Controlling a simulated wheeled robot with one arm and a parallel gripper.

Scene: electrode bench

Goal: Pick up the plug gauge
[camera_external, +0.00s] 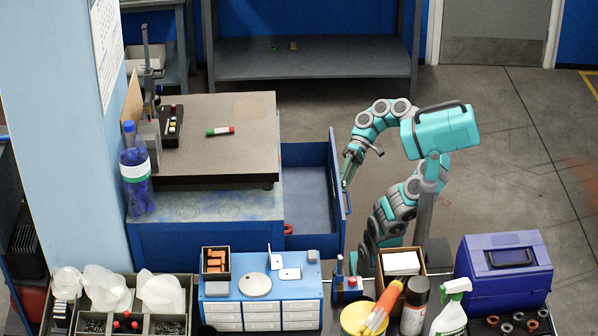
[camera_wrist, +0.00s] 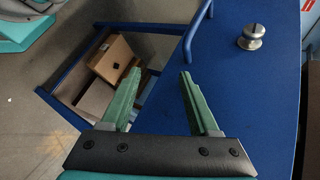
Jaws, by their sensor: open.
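The plug gauge (camera_external: 220,131), a short rod with a green end, a pale middle and a red end, appears to be the piece lying on its side on the brown-grey plate (camera_external: 215,165) of the bench. My gripper (camera_external: 350,173) is well to the right of it and apart from it, at the front of the pulled-out blue drawer (camera_external: 334,160). In the wrist view my gripper (camera_wrist: 162,80) has its two green fingers spread with nothing between them. The plug gauge does not show in the wrist view.
A dark block with buttons (camera_external: 171,125) stands left of the rod. The drawer juts out between bench and arm, with something red (camera_external: 288,229) inside. The wrist view shows a blue panel (camera_wrist: 245,90), a metal knob (camera_wrist: 252,37) and a brown box (camera_wrist: 113,60).

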